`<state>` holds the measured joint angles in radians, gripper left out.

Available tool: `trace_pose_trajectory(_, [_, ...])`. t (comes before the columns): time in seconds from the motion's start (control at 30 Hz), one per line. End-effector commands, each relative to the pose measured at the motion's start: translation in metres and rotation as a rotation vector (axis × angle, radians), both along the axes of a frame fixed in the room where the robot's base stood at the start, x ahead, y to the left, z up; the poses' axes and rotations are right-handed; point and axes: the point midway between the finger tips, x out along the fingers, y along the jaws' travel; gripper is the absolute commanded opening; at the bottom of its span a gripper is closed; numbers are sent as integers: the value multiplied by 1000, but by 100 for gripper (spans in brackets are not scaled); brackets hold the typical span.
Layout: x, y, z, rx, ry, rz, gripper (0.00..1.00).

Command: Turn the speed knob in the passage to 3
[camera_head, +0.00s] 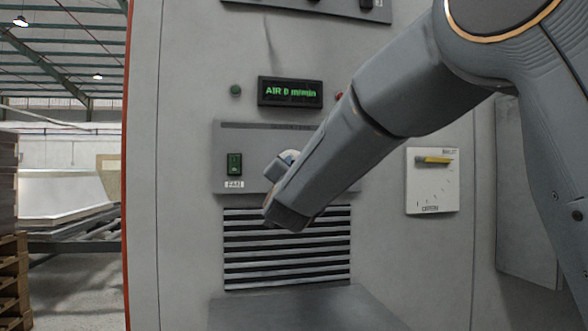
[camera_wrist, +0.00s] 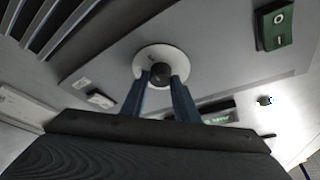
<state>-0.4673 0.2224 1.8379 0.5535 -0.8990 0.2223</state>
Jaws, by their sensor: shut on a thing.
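The speed knob (camera_wrist: 162,71) is a small dark round knob at the centre of a white round dial (camera_wrist: 148,58) in the wrist view. My gripper (camera_wrist: 163,77) has its two blue fingers on either side of the knob and is shut on it. The dial's marks and the knob's pointer cannot be read. In the head view my arm hides the knob, and only a pale edge of the dial (camera_head: 289,156) shows. The display (camera_head: 290,93) above reads "AIR 0 m/min" in green.
A green switch (camera_head: 234,164) labelled FAN is left of the dial. A slatted vent (camera_head: 287,250) lies below, with a grey ledge (camera_head: 300,308) under it. A white plate (camera_head: 433,190) with a yellow lever (camera_head: 432,160) is at right. Pallets (camera_head: 12,280) stand far left.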

Motion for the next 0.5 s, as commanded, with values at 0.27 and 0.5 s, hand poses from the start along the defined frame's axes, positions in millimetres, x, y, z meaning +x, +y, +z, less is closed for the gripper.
trace_pose_trajectory(0.27, [0,0,-2,0,4,0,32])
trace_pose_trajectory(0.5, [0,0,-1,-1,1,0,46])
